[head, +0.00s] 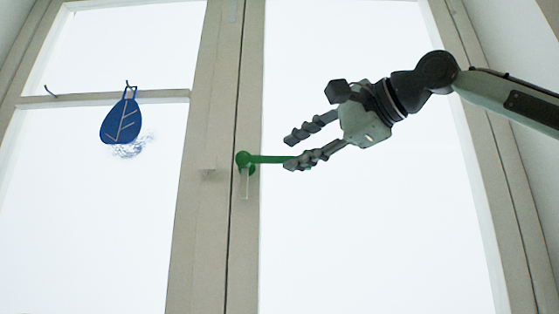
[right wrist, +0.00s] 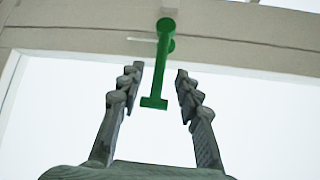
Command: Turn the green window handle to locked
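The green window handle (head: 268,159) is mounted on the middle frame post and its lever points right, about level, in the head view. In the right wrist view the handle (right wrist: 157,72) runs from its pivot at the top down between the fingertips. My right gripper (head: 294,150) is open at the lever's free end, with one finger partly in front of the lever's tip. In the right wrist view the fingers (right wrist: 158,88) stand apart on both sides of the lever, with gaps on each side. My left gripper is not in view.
A pale, translucent vertical piece (head: 244,184) sits just below the handle's pivot. The bright right pane (head: 380,230) around my right gripper is clear.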

